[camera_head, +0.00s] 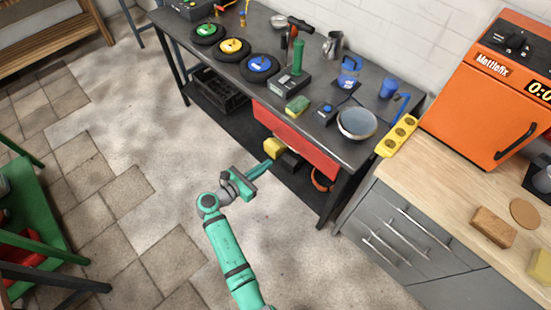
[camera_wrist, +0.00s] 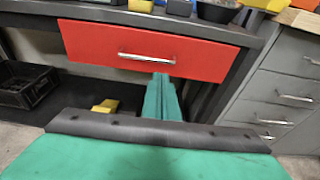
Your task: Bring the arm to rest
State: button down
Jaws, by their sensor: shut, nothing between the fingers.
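My arm is green and reaches up from the bottom of the head view, over the open floor in front of the dark workbench (camera_head: 350,152). My gripper (camera_head: 267,164) points toward the bench, near the red drawer. In the wrist view the fingers (camera_wrist: 161,97) are together, with nothing between them. They stand in front of the red drawer (camera_wrist: 150,50), which has a silver handle and looks closed. Whether the fingertips touch the drawer cannot be told.
On the bench are several coloured wheels (camera_head: 231,48), a bowl (camera_head: 356,123) and a blue jar (camera_head: 349,73). A black crate (camera_head: 217,92) and a yellow block (camera_head: 274,147) are on the lower shelf. Grey drawers (camera_head: 410,230) stand right.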

jog(key=shift+v, duration=1.65)
jog(key=s+d+f+m+y, duration=0.25)
jog(key=s+f+y, duration=0.25)
jog(key=s+f, duration=0.55)
jog(key=s+f+m+y, duration=0.2)
jog(key=s+m+y, duration=0.3)
jog(key=s, duration=0.5)
jog(key=s+a+r+m+t+y, duration=0.2)
jog(key=s+r+m, duration=0.7)
jog(key=s, duration=0.2)
jog(key=s+d+r+m+t, duration=0.1)
jog(key=s+r+m, duration=0.2)
jog(key=r+m, duration=0.2)
jog(key=s+d+r+m+t, duration=0.1)
jog(key=s+r+m, duration=0.3)
jog(key=r, duration=0.7)
jog(key=shift+m+t, duration=0.35)
jog(key=shift+t, duration=0.25)
